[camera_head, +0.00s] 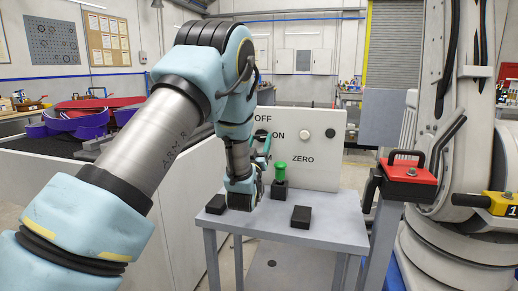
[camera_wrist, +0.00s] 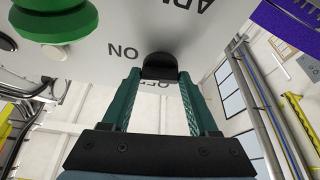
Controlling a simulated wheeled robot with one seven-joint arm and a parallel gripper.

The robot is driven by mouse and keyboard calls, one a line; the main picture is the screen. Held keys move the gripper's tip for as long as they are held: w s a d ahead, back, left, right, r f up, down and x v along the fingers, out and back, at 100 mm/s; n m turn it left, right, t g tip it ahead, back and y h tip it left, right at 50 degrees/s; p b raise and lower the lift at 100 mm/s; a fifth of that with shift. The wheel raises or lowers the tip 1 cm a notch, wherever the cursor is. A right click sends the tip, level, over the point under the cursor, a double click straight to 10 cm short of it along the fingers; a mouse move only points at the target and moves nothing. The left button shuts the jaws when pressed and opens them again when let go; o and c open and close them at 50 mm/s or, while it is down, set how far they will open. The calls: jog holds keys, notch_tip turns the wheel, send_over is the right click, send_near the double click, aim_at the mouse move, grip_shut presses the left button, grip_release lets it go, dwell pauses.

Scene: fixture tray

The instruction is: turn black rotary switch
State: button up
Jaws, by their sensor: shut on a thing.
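The black rotary switch (camera_wrist: 160,66) sits on the white panel (camera_wrist: 110,22), between the ON and OFF labels. In the wrist view my gripper (camera_wrist: 160,76) has its two green fingers on either side of the switch, shut on it. In the head view my gripper (camera_head: 262,147) is at the upright panel (camera_head: 315,172), beside the ON label, and my wrist partly hides that area. The switch shows there as a small dark shape (camera_head: 262,133). Its exact angle is hard to tell.
A green knob (camera_head: 280,171) on a dark base stands before the panel. A white button (camera_head: 306,134) and black button (camera_head: 330,133) are to the right. Black blocks (camera_head: 301,217) and (camera_head: 216,203) sit on the grey table (camera_head: 275,229). A red-topped post (camera_head: 407,180) stands right.

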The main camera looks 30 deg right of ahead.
jog(key=n+b, duration=0.1)
jog(key=n+y+b, duration=0.1)
jog(key=n+b, duration=0.1)
jog(key=n+t+y+b, duration=0.1)
jog(key=n+b, duration=0.1)
jog(key=shift+s+f, duration=0.1)
jog(key=shift+f, duration=0.2)
jog(key=n+y+b, duration=0.1)
jog(key=n+b, duration=0.1)
jog(key=n, duration=0.1)
jog(key=n+y+b, duration=0.2)
jog(key=n+b, duration=0.1)
jog(key=shift+s+d+r, duration=0.1)
jog(key=shift+d+r, duration=0.05)
jog(key=shift+r, duration=0.05)
jog(key=n+b, duration=0.1)
jog(key=n+y+b, duration=0.1)
jog(key=n, duration=0.1)
jog(key=n+b, duration=0.2)
jog(key=shift+d+r+y, duration=0.1)
jog(key=shift+r+y, duration=0.15)
jog(key=shift+y, duration=0.15)
jog(key=shift+r+n+g+y+b, duration=0.15)
jog(key=shift+n+g+b, duration=0.25)
jog(key=shift+n, duration=0.5)
jog(key=shift+r+n+g+y+b, duration=0.15)
jog(key=shift+n+g+b, duration=0.2)
jog(key=shift+n, duration=0.55)
jog(key=o, duration=1.4)
jog(key=shift+s, duration=0.1)
